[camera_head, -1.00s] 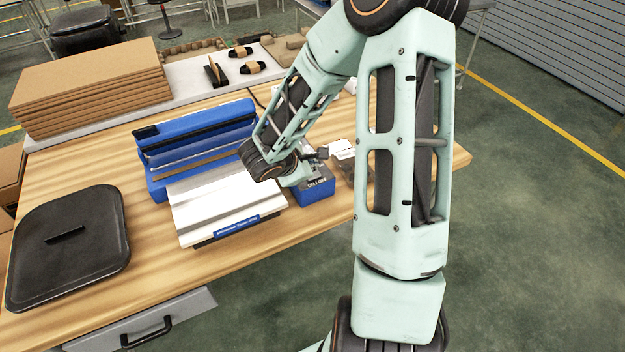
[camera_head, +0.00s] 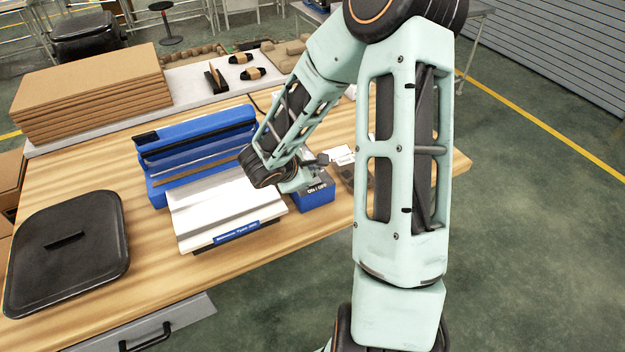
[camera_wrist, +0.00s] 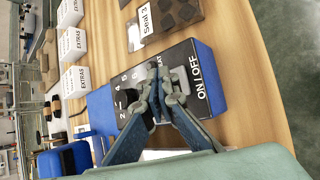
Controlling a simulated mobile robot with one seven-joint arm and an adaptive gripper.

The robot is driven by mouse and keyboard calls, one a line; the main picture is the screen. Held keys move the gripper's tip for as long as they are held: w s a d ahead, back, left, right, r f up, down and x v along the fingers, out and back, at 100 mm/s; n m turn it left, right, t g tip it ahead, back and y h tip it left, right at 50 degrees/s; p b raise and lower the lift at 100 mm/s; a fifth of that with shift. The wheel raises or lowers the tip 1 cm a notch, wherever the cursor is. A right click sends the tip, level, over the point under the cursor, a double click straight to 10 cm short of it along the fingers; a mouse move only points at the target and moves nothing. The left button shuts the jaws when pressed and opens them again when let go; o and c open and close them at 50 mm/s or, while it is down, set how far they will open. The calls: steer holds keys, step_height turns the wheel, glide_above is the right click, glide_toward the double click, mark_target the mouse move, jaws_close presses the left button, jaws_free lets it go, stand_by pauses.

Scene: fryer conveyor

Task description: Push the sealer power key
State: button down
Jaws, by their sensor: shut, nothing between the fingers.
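The bag sealer (camera_head: 225,205) is blue and silver and sits on the wooden table. Its blue control box (camera_head: 318,197) has a black top marked ON / OFF, at the sealer's right end. In the wrist view the control box (camera_wrist: 208,75) shows white numbers and the ON / OFF label. My gripper (camera_wrist: 162,92) is shut and empty, with its tips over the black top of the box, beside the label. The power key itself is not clearly seen; my fingers cover part of the panel. I cannot tell whether the tips touch it. In the head view my wrist hides part of the box.
A dark tray labelled Seal 3 (camera_wrist: 165,20) lies close beside the control box. Several white EXTRAS boxes (camera_wrist: 75,45) stand nearby. A black lid (camera_head: 70,255) and stacked cardboard (camera_head: 90,90) are on the left of the table. Bare wood lies before the sealer.

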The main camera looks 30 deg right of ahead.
steer(key=shift+f, duration=0.15)
stand_by(0.3)
steer(key=shift+f+b, duration=0.35)
steer(key=shift+b, duration=0.4)
steer(key=shift+f+b, duration=0.25)
steer(key=shift+b, duration=0.2)
stand_by(0.3)
steer(key=shift+r+p, duration=0.35)
steer(key=shift+r, duration=0.4)
step_height(320, 180, up, 6)
steer(key=p, duration=0.3)
stand_by(0.5)
